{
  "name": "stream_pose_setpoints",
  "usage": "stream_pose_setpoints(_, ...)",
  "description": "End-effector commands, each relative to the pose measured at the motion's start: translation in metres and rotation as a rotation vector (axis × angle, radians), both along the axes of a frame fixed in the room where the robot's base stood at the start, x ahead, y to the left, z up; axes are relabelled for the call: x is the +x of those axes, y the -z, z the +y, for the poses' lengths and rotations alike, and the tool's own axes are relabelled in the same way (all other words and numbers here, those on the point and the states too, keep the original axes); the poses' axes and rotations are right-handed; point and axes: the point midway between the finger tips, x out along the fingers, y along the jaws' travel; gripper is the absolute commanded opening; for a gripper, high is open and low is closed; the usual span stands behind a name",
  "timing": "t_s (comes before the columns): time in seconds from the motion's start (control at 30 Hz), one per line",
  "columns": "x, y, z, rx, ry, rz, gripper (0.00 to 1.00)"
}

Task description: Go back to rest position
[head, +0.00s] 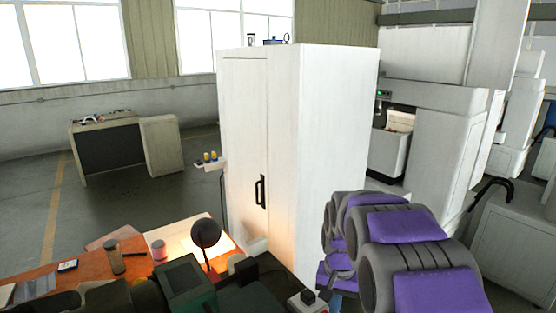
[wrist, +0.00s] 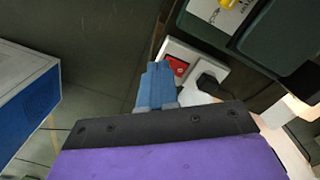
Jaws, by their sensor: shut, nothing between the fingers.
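My gripper (wrist: 155,84) shows in the wrist view as blue fingers pressed together with nothing between them. They point up past the dark and purple edge of my wrist. In the head view my purple and grey arm is folded at the lower right, with its end low near the bottom edge. A white socket block with a red switch (wrist: 178,65) and a black plug (wrist: 208,84) lies just beyond and right of the fingers in the wrist view. I cannot tell the exact gap between them.
A tall white cabinet (head: 248,150) stands close ahead. An orange desk (head: 72,281) at lower left bears a black lamp (head: 205,233) and jars. A blue and white box (wrist: 35,100) is left in the wrist view. Open floor (head: 100,215) lies at the left.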

Motion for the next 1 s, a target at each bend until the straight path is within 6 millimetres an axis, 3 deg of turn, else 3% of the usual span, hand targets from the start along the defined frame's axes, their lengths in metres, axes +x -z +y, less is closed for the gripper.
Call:
stream_pose_setpoints(0.1,-0.040,-0.017,0.000,0.001,-0.036,0.013,0.00)
stream_pose_setpoints(0.4,-0.143,-0.040,0.000,0.010,-0.134,0.050,0.00)
stream_pose_setpoints(0.8,-0.280,-0.036,0.002,0.027,-0.274,0.100,0.00)
stream_pose_setpoints(1.0,-0.325,-0.027,0.002,0.035,-0.321,0.121,0.00)
